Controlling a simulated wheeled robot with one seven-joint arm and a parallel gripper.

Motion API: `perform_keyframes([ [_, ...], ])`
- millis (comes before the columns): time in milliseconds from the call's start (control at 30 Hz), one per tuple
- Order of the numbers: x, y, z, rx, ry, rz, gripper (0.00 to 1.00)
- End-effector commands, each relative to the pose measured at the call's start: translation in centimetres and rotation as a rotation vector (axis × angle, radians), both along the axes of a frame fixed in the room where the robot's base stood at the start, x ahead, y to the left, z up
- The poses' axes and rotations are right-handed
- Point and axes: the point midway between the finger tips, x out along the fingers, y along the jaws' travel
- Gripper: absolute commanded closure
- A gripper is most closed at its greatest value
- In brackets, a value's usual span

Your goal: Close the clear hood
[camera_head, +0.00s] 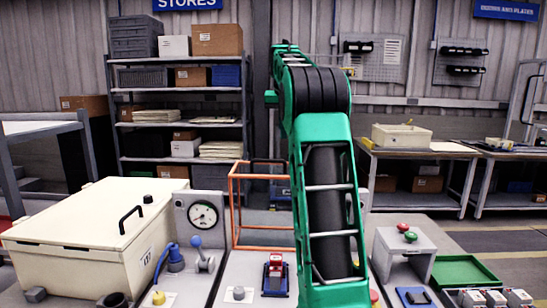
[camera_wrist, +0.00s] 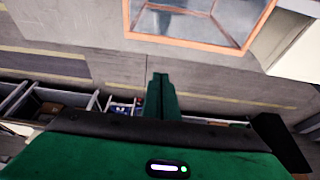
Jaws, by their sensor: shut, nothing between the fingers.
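The clear hood (camera_head: 233,205) is an orange-edged frame with see-through panels. In the head view it stands upright behind a small red and blue device (camera_head: 275,275), left of my green arm, which covers part of its right side. In the wrist view the hood's orange edge (camera_wrist: 185,42) and clear panel show at the top. My gripper (camera_wrist: 161,78) shows in the wrist view with its green fingers together and empty. It is apart from the hood in that picture. The gripper's tips cannot be made out in the head view.
A cream lidded box (camera_head: 85,225) with a black handle and a pressure gauge panel (camera_head: 203,218) stand to the left. A grey button box (camera_head: 405,250) and a green tray (camera_head: 463,271) are to the right. Shelves (camera_head: 180,90) stand behind.

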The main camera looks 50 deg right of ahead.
Motion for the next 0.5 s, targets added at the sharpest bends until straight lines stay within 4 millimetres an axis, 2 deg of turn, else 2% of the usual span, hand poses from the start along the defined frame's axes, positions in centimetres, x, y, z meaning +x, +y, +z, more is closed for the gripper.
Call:
perform_keyframes([
  [167, 0.6, -0.2, -0.6, -0.002, -0.003, 0.004, 1.00],
  [267, 1.0, -0.3, -1.8, 0.000, -0.001, 0.007, 1.00],
  [500, 2.2, -1.3, -6.0, 0.001, 0.000, 0.009, 1.00],
])
